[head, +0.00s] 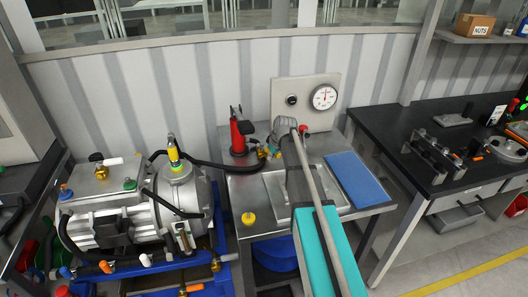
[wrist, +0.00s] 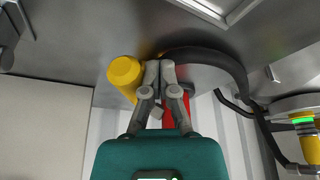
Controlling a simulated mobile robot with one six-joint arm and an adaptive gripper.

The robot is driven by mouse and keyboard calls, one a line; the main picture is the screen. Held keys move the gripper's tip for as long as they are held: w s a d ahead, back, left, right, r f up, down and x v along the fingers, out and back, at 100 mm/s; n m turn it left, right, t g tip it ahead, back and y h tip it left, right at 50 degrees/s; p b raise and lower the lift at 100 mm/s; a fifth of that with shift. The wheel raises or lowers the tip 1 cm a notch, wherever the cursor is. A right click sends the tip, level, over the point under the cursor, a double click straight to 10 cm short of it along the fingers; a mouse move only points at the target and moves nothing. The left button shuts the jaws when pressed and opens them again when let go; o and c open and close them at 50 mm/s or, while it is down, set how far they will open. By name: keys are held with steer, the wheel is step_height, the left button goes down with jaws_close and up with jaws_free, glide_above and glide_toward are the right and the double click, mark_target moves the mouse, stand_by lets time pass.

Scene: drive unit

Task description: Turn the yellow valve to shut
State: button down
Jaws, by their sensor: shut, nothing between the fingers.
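In the wrist view my gripper (wrist: 160,68) is shut and empty, its fingertips together. A yellow cylinder (wrist: 125,71) with a flat round end stands close to the left of the fingers; I cannot tell whether they touch. In the head view my arm crosses the steel bench and the fingers cannot be made out clearly. A small yellow knob (head: 249,218) stands on the bench's front left. A yellow-topped fitting (head: 173,151) stands on the drive unit (head: 110,225); its yellow column (wrist: 311,148) also shows in the wrist view. Which yellow part is the valve is unclear.
A red canister (head: 239,134) with a black hose stands at the back of the bench, behind my fingers in the wrist view (wrist: 185,110). A gauge panel (head: 323,97) stands at the back. A blue mat (head: 358,180) lies at the right of the bench.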

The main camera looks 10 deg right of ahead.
steer(key=shift+w+d, duration=0.1)
steer(key=shift+d, duration=0.1)
stand_by(0.3)
steer(key=shift+w+d, duration=0.25)
steer(key=shift+d, duration=0.45)
steer(key=shift+w+d, duration=0.45)
steer(key=shift+d, duration=0.2)
steer(key=shift+w+d, duration=0.1)
stand_by(0.3)
steer(key=shift+w+d, duration=0.55)
